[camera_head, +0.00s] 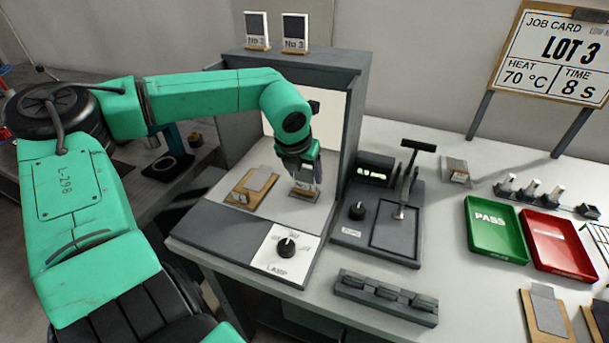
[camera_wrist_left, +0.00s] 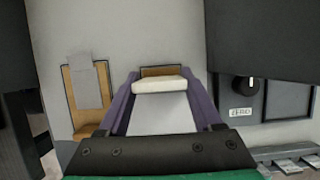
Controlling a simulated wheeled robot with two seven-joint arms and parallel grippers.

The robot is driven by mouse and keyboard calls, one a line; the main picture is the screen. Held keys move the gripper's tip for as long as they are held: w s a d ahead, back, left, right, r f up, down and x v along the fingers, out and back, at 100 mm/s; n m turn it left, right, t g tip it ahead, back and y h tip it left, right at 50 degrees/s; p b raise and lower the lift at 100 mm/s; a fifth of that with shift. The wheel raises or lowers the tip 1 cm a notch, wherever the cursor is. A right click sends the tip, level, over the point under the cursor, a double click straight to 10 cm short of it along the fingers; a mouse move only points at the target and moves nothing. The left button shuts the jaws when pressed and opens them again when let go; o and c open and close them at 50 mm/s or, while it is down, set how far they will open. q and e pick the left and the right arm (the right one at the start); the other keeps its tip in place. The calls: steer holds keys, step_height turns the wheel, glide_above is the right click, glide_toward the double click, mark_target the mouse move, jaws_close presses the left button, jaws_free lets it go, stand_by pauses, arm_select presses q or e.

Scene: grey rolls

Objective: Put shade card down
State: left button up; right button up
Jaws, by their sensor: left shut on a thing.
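My left gripper (camera_head: 305,183) reaches down into the grey viewing booth (camera_head: 352,120), fingers low over its pale floor. In the left wrist view its purple fingers (camera_wrist_left: 162,100) are shut on the shade card (camera_wrist_left: 160,118), which shows as a pale grey face with a thick white bar at its far end. A small brown board (camera_wrist_left: 162,71) lies just beyond that bar, mostly hidden by it. I cannot tell if the card touches the floor or the board. Two other shade cards, No 2 (camera_head: 257,30) and No 3 (camera_head: 295,33), stand on the booth top.
A brown board with a grey swatch (camera_head: 252,187) lies left of the gripper on the booth floor. A lamp knob (camera_head: 286,247) is in front. A lever device (camera_head: 383,215), a green PASS tray (camera_head: 494,230) and a red tray (camera_head: 560,245) stand to the right.

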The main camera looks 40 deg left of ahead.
arm_select(q)
steer(key=shift+f, duration=0.55)
steer(key=shift+f+b, duration=0.2)
steer(key=shift+b, duration=0.1)
steer(key=o, duration=1.4)
steer(key=shift+r, duration=0.1)
steer(key=shift+c, duration=0.2)
steer(key=shift+r+p, duration=0.3)
steer(key=shift+p, duration=0.2)
steer(key=v, duration=1.1)
steer(key=shift+r+b, duration=0.35)
steer(key=shift+s+d, duration=0.1)
